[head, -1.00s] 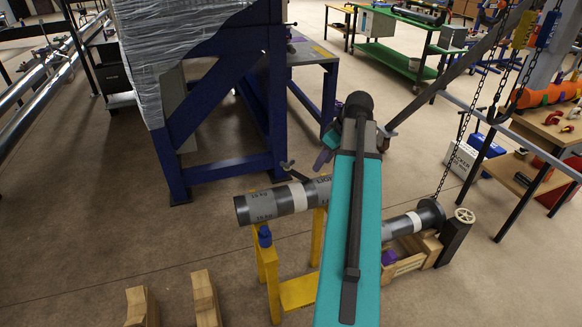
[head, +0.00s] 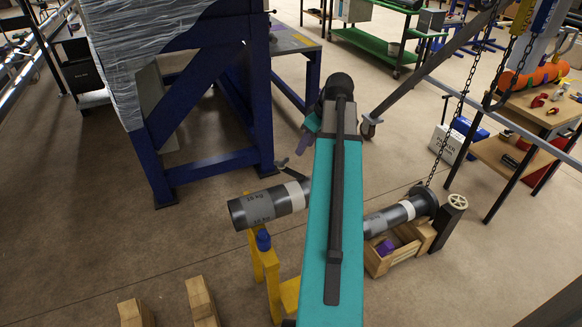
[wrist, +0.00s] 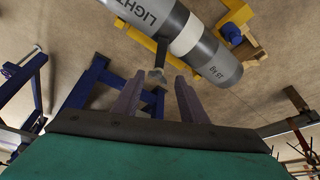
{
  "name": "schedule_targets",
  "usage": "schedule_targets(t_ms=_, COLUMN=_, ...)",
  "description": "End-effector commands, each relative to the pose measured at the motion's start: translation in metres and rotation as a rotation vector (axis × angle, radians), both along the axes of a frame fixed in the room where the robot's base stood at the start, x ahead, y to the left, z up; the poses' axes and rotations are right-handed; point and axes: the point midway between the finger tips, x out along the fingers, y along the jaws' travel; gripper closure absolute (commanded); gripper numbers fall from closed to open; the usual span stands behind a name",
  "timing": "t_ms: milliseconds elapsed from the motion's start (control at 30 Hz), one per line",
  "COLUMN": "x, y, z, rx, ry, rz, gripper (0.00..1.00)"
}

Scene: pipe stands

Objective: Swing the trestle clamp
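A grey pipe (head: 260,206) with a white band lies on a yellow trestle (head: 272,283); the arm covers its right part. In the wrist view the pipe (wrist: 222,60) crosses the top right, and part of the yellow trestle (wrist: 150,43) shows. A dark clamp lever (head: 281,163) with a pale tip sticks out behind the pipe. In the wrist view the lever (wrist: 157,76) stands ahead of my gripper (wrist: 155,85), roughly between its two purple fingers. They are apart with nothing held. In the head view my gripper (head: 307,136) is partly hidden by my teal arm.
A blue steel frame (head: 158,180) with a wrapped load stands behind on the left. Wooden blocks (head: 203,300) stand front left. Floor between is bare.

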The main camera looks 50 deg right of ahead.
Motion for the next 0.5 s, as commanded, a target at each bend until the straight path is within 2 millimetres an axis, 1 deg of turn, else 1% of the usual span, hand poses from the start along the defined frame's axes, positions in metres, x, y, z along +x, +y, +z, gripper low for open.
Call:
schedule_targets(t_ms=267, x=0.004, y=0.002, z=-0.008, rx=0.001, ry=0.000, rz=0.003, gripper=0.61)
schedule_targets(t_ms=500, x=0.013, y=0.004, z=-0.029, rx=0.001, ry=0.001, rz=0.004, gripper=0.61)
